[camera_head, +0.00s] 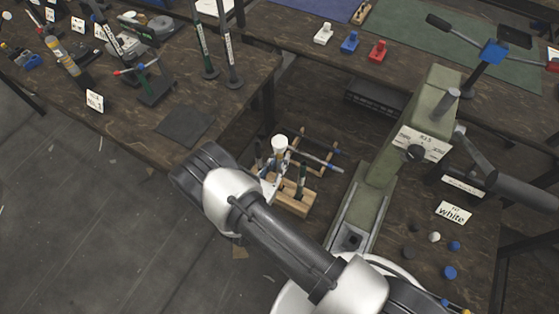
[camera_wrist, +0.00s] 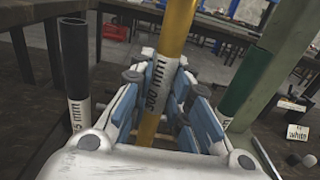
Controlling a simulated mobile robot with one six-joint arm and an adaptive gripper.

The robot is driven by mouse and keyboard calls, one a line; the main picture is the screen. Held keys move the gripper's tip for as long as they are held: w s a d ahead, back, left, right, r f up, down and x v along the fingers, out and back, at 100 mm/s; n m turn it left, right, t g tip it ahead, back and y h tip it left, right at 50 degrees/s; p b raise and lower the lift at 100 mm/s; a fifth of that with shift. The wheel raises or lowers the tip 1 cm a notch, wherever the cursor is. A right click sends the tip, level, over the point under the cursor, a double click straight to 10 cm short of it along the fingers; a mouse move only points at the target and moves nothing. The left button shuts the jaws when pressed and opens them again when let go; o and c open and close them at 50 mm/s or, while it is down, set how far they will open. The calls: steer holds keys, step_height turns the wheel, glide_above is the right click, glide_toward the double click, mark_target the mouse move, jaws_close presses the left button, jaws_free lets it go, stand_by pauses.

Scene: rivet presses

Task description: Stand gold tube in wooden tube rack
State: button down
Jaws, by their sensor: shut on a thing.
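The gold tube (camera_wrist: 178,28) stands roughly upright in the wrist view, with a white label marked in mm. My gripper (camera_wrist: 164,92) is shut on it at the label, with a blue-padded finger on each side. In the head view my gripper (camera_head: 273,180) is over the wooden tube rack (camera_head: 297,204), and I cannot make out the gold tube there. A dark tube (camera_head: 302,178) stands in the rack. The wrist view shows a black tube (camera_wrist: 74,60) at left and a green tube (camera_wrist: 246,88) at right. The gold tube's lower end is hidden, so its seating is unclear.
A green rivet press (camera_head: 378,175) stands right of the rack. A wooden frame (camera_head: 323,146) with a blue-ended tube lies behind it. A "white" sign (camera_head: 453,212) and several small caps are at right. Another bench (camera_head: 182,122) with tools is at left.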

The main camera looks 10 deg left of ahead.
steer(key=shift+f+b, duration=1.55)
steer(key=shift+f, duration=2.3)
steer(key=c, duration=1.4)
jaws_free()
steer(key=shift+c, duration=0.2)
steer(key=v, duration=1.2)
